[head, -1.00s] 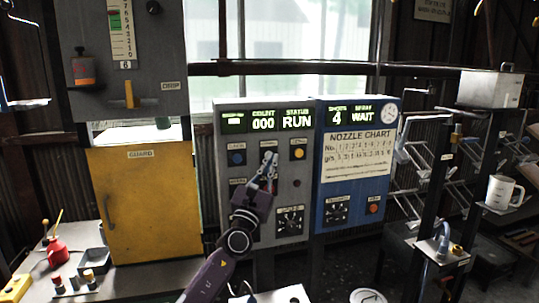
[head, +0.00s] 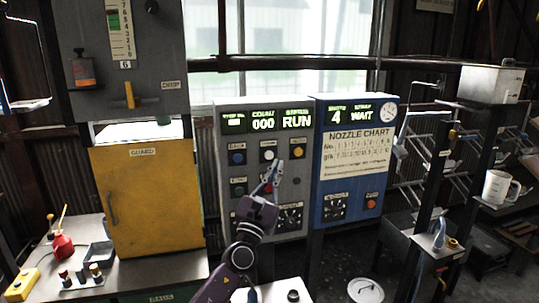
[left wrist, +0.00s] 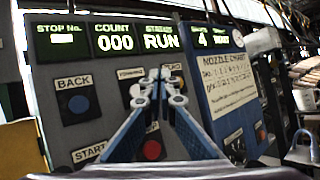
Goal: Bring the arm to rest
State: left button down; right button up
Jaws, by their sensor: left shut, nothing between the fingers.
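My left gripper (head: 277,166) is shut and empty, in front of the grey control panel (head: 225,212). In the left wrist view its two blue-grey fingers (left wrist: 159,82) meet at the tips, with the panel behind them. The panel's display (head: 266,121) reads COUNT 000 and STATUS RUN. A blue BACK button (head: 237,158), a pale button (head: 268,155) and a yellow button (head: 297,151) show above or beside the gripper. A red button (left wrist: 152,150) shows between the fingers in the left wrist view. My right gripper is out of view.
A blue spray panel (head: 349,215) reading 4 and WAIT stands to the right. A yellow guard door (head: 150,200) and a bench with a red oil can (head: 62,246) are at the left. A rack with a white mug (head: 496,187) is at the right.

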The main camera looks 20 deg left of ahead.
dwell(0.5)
pick_arm(q)
jog(key=s+a+f+n+g+y+b, duration=0.15)
jog(key=f+n+g, duration=0.4)
jog(key=f, duration=1.45)
jog(key=s+a+f+n+g+y, duration=0.2)
jog(key=f+n, duration=0.6)
jog(key=f, duration=1.2)
jog(key=s+a+f+n+g, duration=0.1)
jog(key=s+f+n+g, duration=0.15)
jog(key=s+f, duration=0.4)
jog(key=s+f+n+g, duration=0.1)
jog(key=s+f+n, duration=0.25)
jog(key=f, duration=0.65)
jog(key=s+f+n+g+h+b, duration=0.15)
jog(key=s+f+n+g, duration=0.55)
jog(key=s+f, duration=1.6)
jog(key=s+d+f+n+g, duration=0.1)
jog(key=s+f+n, duration=0.1)
jog(key=s, duration=0.8)
jog(key=s+d+f+n+g, duration=0.1)
jog(key=s+n, duration=0.4)
jog(key=s, duration=0.6)
jog(key=s+d+f+n+g+b, duration=0.1)
jog(key=s+f+n+g, duration=0.1)
jog(key=s, duration=0.8)
notch_tip(320, 180, down, 3)
jog(key=shift+s+r+n+g, duration=0.15)
jog(key=shift+n+g, duration=0.15)
jog(key=shift+n, duration=0.45)
